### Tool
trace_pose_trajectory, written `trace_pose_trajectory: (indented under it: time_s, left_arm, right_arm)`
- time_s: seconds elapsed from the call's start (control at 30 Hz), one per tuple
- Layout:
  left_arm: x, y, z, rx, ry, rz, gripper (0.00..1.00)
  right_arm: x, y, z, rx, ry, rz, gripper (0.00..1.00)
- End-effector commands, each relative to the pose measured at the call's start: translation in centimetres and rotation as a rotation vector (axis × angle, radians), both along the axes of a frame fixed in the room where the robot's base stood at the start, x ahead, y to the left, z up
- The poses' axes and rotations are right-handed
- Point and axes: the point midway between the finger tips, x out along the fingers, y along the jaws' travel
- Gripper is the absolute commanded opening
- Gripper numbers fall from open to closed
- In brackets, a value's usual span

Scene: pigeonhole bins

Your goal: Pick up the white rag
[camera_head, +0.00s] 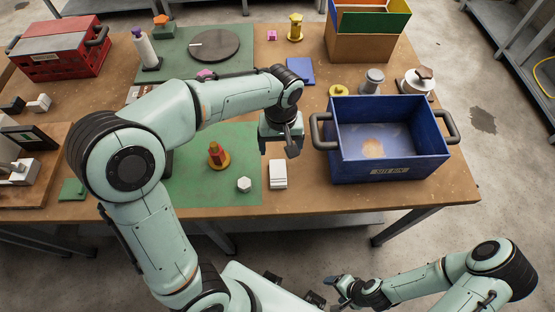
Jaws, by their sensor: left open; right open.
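The white rag (278,175) appears as a small folded white stack on the brown table, just right of the green mat's edge. My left gripper (279,149) hangs over the table, just above the rag in the picture and apart from it. Its jaws are open and empty. My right gripper (328,295) is low in the picture, in front of the table and well away from the rag. It is open, with nothing seen in it.
A blue bin (390,174) with side handles stands right of the rag. A white hex nut (244,184) and an orange-red peg on a yellow base (218,156) stand on the green mat (235,138). The table's front edge is close below the rag.

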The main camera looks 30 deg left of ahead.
Motion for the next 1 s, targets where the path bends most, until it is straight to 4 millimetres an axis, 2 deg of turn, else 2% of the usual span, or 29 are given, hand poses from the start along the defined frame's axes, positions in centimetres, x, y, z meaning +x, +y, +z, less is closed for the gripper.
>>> trace_pose_trajectory:
  time_s: [0.4, 0.67, 0.9, 1.0]
  left_arm:
    - [-0.2, 0.1, -7.0, 0.001, 0.006, 0.0, 0.83]
    - [-0.2, 0.1, -8.9, 0.001, 0.003, -0.001, 0.83]
    - [-0.5, 0.5, -12.5, 0.001, 0.004, -0.002, 0.83]
    - [-0.5, 0.5, -13.2, 0.001, 0.003, -0.002, 0.83]
  right_arm:
    - [-0.8, 0.0, -1.0, 0.0, 0.01, -0.001, 0.74]
    - [-0.9, 0.0, -1.1, 0.0, 0.01, 0.0, 0.74]
    - [-0.9, 0.0, -1.2, 0.0, 0.011, 0.0, 0.74]
    - [-1.0, 0.0, -1.3, 0.0, 0.011, -0.001, 0.74]
